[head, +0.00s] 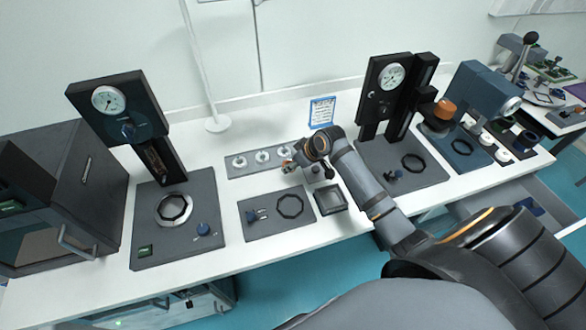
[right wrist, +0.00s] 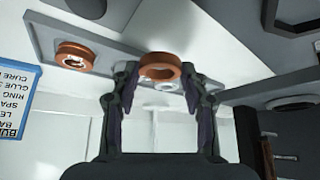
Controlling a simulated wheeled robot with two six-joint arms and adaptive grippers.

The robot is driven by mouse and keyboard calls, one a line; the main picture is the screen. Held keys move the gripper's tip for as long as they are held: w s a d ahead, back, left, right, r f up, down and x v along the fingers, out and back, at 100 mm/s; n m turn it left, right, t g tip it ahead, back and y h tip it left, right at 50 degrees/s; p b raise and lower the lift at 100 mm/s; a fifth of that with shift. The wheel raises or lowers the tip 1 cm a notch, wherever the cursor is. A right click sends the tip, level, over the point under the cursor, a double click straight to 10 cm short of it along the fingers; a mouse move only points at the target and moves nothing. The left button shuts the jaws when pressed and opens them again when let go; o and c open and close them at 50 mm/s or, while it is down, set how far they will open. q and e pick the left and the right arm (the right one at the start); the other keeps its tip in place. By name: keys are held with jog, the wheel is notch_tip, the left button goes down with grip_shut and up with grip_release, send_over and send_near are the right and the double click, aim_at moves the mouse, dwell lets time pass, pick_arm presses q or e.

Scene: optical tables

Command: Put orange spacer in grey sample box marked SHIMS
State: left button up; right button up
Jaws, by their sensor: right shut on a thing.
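My right gripper (head: 290,166) is over the middle of the table, beside the grey plate with round holders. In the right wrist view my right gripper (right wrist: 160,80) is shut on an orange ring-shaped spacer (right wrist: 160,72), held between the fingertips. In the head view the spacer is small and partly hidden by the gripper. A small square grey open box (head: 333,211) stands on the table just right of and nearer than the gripper; no SHIMS marking is legible. My left gripper is not in view.
A second copper-orange ring (right wrist: 76,57) sits on a grey plate in the wrist view. The holder plate (head: 235,173), a grey plate with a black ring (head: 255,232), and a blue sign (head: 322,112) surround the gripper. Dark gauge stands (head: 120,110) rise at left and right (head: 372,105).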

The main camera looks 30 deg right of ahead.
jog(key=shift+f+p, duration=0.35)
jog(key=shift+f, duration=1.2)
jog(key=shift+f, duration=0.1)
jog(key=o, duration=1.1)
jog(key=shift+o, duration=0.2)
jog(key=shift+r, duration=0.25)
jog(key=v, duration=1.1)
jog(key=shift+s+r, duration=0.25)
jog(key=shift+r, duration=0.05)
jog(key=shift+o, duration=0.5)
